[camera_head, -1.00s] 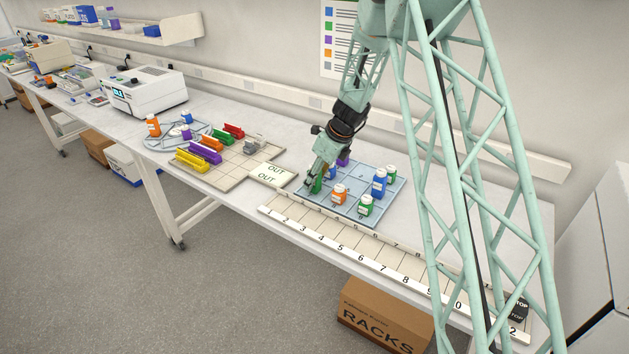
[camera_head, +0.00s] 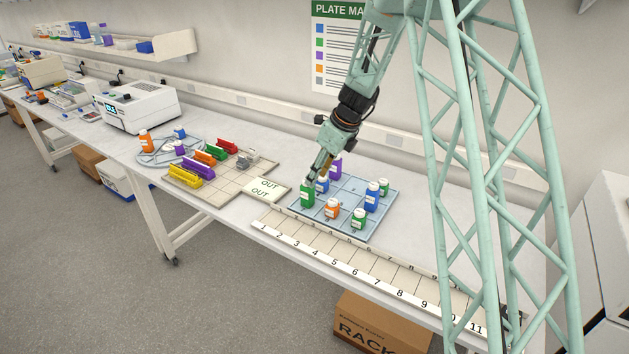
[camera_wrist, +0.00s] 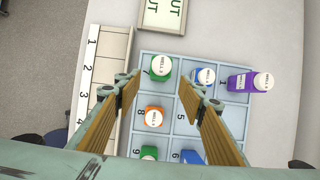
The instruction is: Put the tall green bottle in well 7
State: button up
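The tall green bottle (camera_head: 307,195) stands upright in the front-left cell of the blue tray (camera_head: 372,233). In the wrist view the bottle (camera_wrist: 161,70) stands beside the printed 7, in that cell. My gripper (camera_head: 315,178) is just above and behind it. In the wrist view my gripper (camera_wrist: 168,97) is open, its two tan-padded fingers wide apart with nothing between them. The bottle shows beyond the fingertips, apart from both.
The tray also holds an orange bottle (camera_head: 332,209), a short green bottle (camera_head: 358,219), a tall blue bottle (camera_head: 372,197), a small blue bottle (camera_head: 323,184) and a purple bottle (camera_head: 335,167). A numbered strip (camera_head: 334,264) runs in front; an OUT plate (camera_head: 268,188) lies left.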

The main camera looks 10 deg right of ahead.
jog(key=shift+s+d+r, duration=0.15)
jog(key=shift+r, duration=0.35)
dwell(0.6)
jog(key=s+a+r+n, duration=0.3)
jog(key=s+r+n, duration=0.4)
jog(key=s+r, duration=0.65)
jog(key=s+a+r+n, duration=0.3)
jog(key=s+r+n, duration=0.4)
jog(key=s+r, duration=0.6)
jog(key=s+d+r+n+h, duration=0.1)
jog(key=s+n, duration=0.5)
jog(key=s, duration=1.1)
jog(key=s+d+r+n+h, duration=0.1)
jog(key=s+n, duration=0.6)
jog(key=s, duration=1)
jog(key=shift+d+r+t+h, duration=0.2)
jog(key=shift+d+t+h, duration=0.1)
jog(key=shift+d+h, duration=0.2)
